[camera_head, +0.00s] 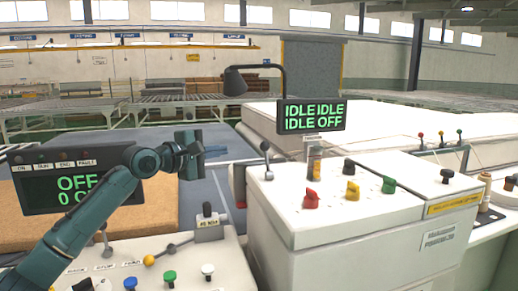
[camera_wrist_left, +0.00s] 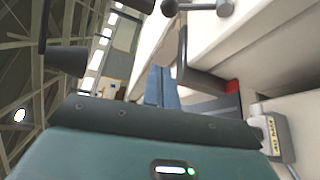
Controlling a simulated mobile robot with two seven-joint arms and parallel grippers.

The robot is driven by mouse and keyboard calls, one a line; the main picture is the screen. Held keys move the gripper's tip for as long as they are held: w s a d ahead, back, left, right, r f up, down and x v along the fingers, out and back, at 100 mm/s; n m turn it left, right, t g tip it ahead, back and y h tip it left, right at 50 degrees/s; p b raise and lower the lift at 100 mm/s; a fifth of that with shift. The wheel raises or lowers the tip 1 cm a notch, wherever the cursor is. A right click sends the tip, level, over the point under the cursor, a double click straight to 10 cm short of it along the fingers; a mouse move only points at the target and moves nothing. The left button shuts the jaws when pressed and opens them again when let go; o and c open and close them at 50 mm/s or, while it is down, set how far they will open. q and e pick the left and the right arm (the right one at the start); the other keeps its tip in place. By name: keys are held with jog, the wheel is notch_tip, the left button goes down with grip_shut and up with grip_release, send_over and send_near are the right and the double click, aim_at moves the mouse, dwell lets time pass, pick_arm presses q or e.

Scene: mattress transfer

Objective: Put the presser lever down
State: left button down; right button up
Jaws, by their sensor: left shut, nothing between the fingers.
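A metal lever with a grey ball knob (camera_head: 265,147) stands nearly upright at the left edge of the white machine (camera_head: 340,230); it looks like the presser lever, but I cannot read a label on it. In the left wrist view a ball-ended lever (camera_wrist_left: 224,8) shows at the top edge, partly cut off. My left gripper (camera_head: 201,155) is shut and empty, to the left of that lever and apart from it. In the wrist view the dark gripper body fills the lower part and its fingertips are hard to make out. My right gripper is in neither view.
A lamp (camera_head: 236,82) and a display reading IDLE and OFF (camera_head: 312,115) stand above the machine. Another display (camera_head: 60,187) reads OFF behind my left arm.

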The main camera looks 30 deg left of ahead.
aim_at(266, 156)
pick_arm(q)
jog(key=p+x, duration=0.1)
jog(key=x, duration=0.2)
jog(key=p+x, duration=0.1)
jog(key=x, duration=0.2)
jog(key=p+x, duration=0.1)
jog(key=x, duration=0.2)
jog(key=shift+w+d+r, duration=0.15)
jog(key=shift+w+d, duration=0.15)
jog(key=shift+d, duration=0.15)
jog(key=shift+s+d+r, duration=0.15)
jog(key=shift+s+d, duration=0.4)
jog(key=shift+d, duration=0.2)
jog(key=shift+s+d+r+p, duration=0.1)
jog(key=shift+s+d+p, duration=0.25)
jog(key=shift+d, duration=0.25)
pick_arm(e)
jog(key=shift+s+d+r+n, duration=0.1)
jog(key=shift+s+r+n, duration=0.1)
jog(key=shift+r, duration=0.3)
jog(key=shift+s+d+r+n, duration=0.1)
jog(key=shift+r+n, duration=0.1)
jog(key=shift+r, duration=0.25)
